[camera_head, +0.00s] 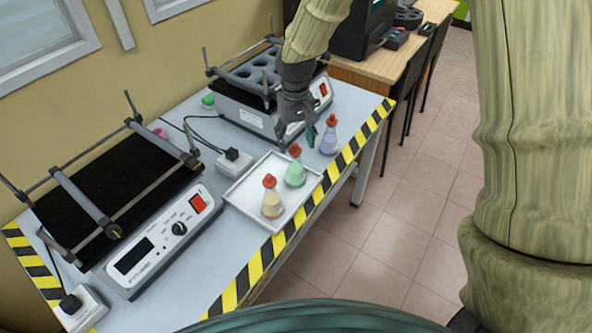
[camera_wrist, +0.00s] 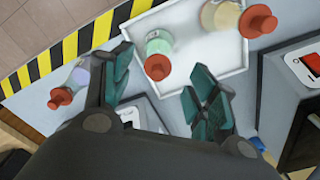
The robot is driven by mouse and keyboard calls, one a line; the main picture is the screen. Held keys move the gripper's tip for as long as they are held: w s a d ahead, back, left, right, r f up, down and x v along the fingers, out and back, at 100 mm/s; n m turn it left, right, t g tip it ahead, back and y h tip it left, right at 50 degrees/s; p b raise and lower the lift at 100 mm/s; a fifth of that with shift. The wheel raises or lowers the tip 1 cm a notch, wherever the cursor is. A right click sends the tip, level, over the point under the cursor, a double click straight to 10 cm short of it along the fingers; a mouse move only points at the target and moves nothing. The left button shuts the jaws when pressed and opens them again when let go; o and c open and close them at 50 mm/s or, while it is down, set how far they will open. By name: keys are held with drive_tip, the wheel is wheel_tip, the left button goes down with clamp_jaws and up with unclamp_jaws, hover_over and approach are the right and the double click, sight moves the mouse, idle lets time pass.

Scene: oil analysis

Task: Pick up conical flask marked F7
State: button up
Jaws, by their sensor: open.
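Three conical flasks with red stoppers stand on the table. The yellow flask (camera_head: 272,203) and the green flask (camera_head: 295,174) are on a white tray (camera_head: 245,184); the purple flask (camera_head: 329,142) is on the table beyond it. No marking is legible, so I cannot tell which is F7. My gripper (camera_head: 298,133) is open and empty, above the table near the green and purple flasks. In the wrist view, the green flask (camera_wrist: 159,44) appears ahead of the gap between my fingers (camera_wrist: 157,78). The purple flask (camera_wrist: 76,80) is left and the yellow flask (camera_wrist: 222,17) upper right.
A shaker with a black platform (camera_head: 120,190) stands at the left, and another with round holders (camera_head: 255,75) at the back. A white power socket (camera_head: 234,161) with a cable sits behind the tray. Yellow-black tape (camera_head: 262,262) marks the table's front edge.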

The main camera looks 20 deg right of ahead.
sight(296, 145)
drive_tip(key=shift+w+f, duration=0.75)
drive_tip(key=shift+f, duration=0.35)
drive_tip(key=shift+s+f, duration=0.35)
drive_tip(key=shift+s, duration=0.05)
drive_tip(key=shift+s+f+p, duration=0.15)
drive_tip(key=shift+f+p, duration=0.2)
drive_tip(key=shift+p, duration=0.05)
drive_tip(key=shift+w+f, duration=0.15)
drive_tip(key=shift+f, duration=0.5)
drive_tip(key=shift+w+f, duration=0.15)
drive_tip(key=shift+f, duration=0.45)
drive_tip(key=shift+s+f, duration=0.15)
drive_tip(key=shift+f, duration=0.15)
drive_tip(key=shift+f, duration=0.1)
clamp_jaws()
